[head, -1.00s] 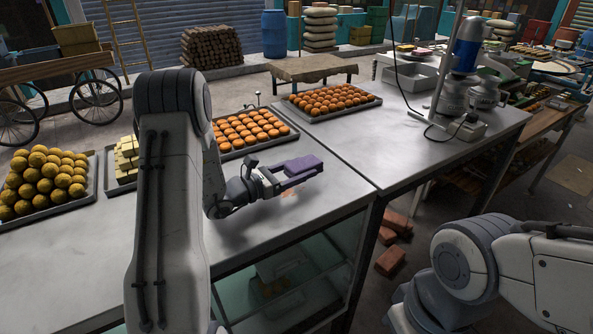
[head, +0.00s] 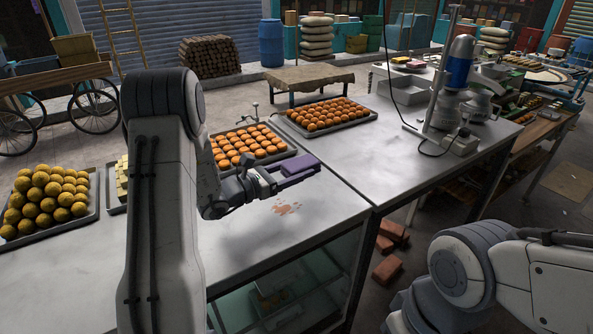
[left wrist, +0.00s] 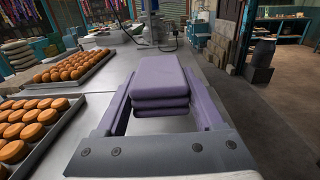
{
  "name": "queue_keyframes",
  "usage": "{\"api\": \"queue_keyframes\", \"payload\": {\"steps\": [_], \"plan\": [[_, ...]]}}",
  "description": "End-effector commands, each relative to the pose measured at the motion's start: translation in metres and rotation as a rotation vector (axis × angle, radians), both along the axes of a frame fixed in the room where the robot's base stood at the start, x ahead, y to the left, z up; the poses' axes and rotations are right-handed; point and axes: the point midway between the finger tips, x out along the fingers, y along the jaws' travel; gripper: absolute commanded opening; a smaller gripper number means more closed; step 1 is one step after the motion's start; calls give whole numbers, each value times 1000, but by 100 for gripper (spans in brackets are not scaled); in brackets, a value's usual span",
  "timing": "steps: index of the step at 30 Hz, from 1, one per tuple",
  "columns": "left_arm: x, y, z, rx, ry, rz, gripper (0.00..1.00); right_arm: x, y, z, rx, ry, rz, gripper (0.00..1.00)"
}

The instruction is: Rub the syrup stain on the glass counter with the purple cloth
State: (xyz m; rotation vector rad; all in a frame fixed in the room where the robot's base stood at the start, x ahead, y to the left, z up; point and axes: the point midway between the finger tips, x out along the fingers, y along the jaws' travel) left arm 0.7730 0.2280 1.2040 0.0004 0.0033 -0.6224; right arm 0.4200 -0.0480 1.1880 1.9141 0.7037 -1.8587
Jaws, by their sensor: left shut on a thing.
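The purple cloth (head: 300,165) is a folded, layered pad. My left gripper (head: 284,174) is shut on it and holds it above the counter. In the left wrist view the cloth (left wrist: 160,84) sits between the two fingers of the left gripper (left wrist: 166,108). The syrup stain (head: 286,209) is a reddish-brown patch on the glass counter (head: 320,216), just in front of and below the cloth in the head view. The stain does not show in the left wrist view. My right arm is at the lower right of the head view, and its gripper is out of sight.
Trays of orange sweets (head: 245,146) and (head: 327,114) stand behind the cloth. A tray of round yellow sweets (head: 48,198) is at the left. A metal mixer (head: 455,90) stands at the back right. The counter right of the stain is clear.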

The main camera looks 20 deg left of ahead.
Motion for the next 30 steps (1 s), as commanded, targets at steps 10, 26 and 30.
{"api": "queue_keyframes", "payload": {"steps": [10,26,30], "plan": [[0,0,13,0,-3,0,25,0,0,8,0,0,0,0],[0,0,30,-1,-1,0,25,0,0,16,0,0,0,0],[0,0,30,-1,-1,0,25,0,0,16,0,0,0,0]]}}
